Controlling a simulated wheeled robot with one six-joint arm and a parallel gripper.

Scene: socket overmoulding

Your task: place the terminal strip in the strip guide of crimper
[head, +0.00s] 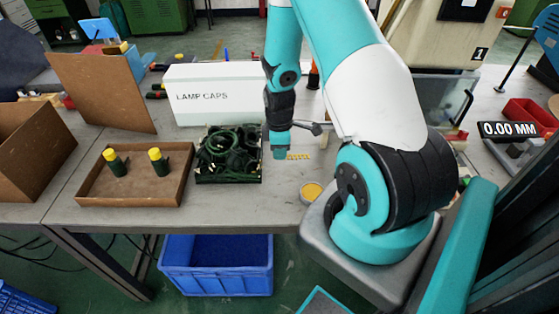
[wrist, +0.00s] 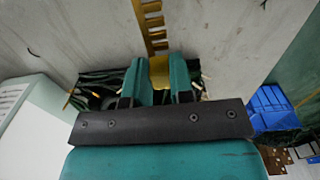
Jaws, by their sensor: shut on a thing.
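The terminal strip (head: 299,156) is a short, notched brass-yellow piece. In the head view it sticks out to the right of my gripper (head: 280,153), low over the grey bench. In the wrist view the strip (wrist: 151,22) runs up and away from between the two teal fingers of my gripper (wrist: 159,72), which are shut on its near end. Whether the strip touches the bench I cannot tell. I cannot make out the crimper or its strip guide for certain; my arm covers part of the bench on the right.
A black tray of dark green cables (head: 228,178) stands just left of my gripper, with a white LAMP CAPS box (head: 215,97) behind. A wooden tray (head: 130,200) holds two green-yellow parts. A round yellow-topped item (head: 311,191) sits near the front edge. A beige machine (head: 428,45) stands back right.

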